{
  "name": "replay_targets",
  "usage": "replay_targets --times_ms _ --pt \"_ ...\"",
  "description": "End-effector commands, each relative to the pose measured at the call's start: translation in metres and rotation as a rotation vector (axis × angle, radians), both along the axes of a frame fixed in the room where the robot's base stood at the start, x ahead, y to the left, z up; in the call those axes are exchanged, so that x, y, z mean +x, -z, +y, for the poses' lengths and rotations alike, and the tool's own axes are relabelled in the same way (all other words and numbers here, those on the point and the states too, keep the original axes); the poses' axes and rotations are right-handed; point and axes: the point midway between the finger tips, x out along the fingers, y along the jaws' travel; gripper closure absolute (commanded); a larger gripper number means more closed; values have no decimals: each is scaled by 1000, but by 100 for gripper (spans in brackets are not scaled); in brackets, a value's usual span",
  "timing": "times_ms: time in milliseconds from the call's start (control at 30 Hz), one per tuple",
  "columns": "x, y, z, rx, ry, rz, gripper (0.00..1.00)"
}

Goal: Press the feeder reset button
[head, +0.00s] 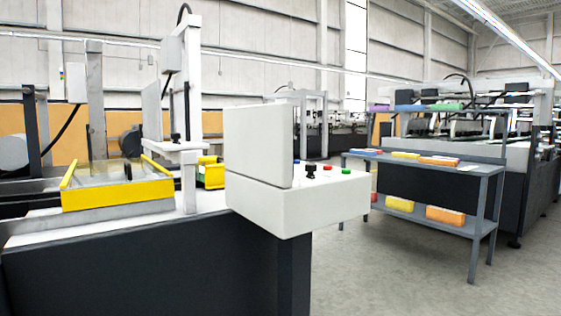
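A white control box (300,206) sits on the right end of the dark machine, with a tall white panel (258,147) on its left. On the box top are several small controls: a red button (327,168), a green button (346,171), a black knob (311,171) and a small blue button (296,161) partly hidden by the panel. I cannot read any label, so I cannot tell which one is the feeder reset button. My gripper is not in view.
The dark machine body (140,270) fills the lower left, with a yellow-edged tray (117,194) on top. A grey shelf table (486,172) with coloured stacks stands at the right. Open grey floor (390,275) lies between the control box and the table.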

Motion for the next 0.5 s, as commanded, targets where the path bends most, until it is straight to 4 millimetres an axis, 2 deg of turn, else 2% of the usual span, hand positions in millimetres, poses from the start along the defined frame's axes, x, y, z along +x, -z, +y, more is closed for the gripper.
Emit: replay_targets --times_ms 67,500 --pt "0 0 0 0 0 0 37" --pt "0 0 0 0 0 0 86"
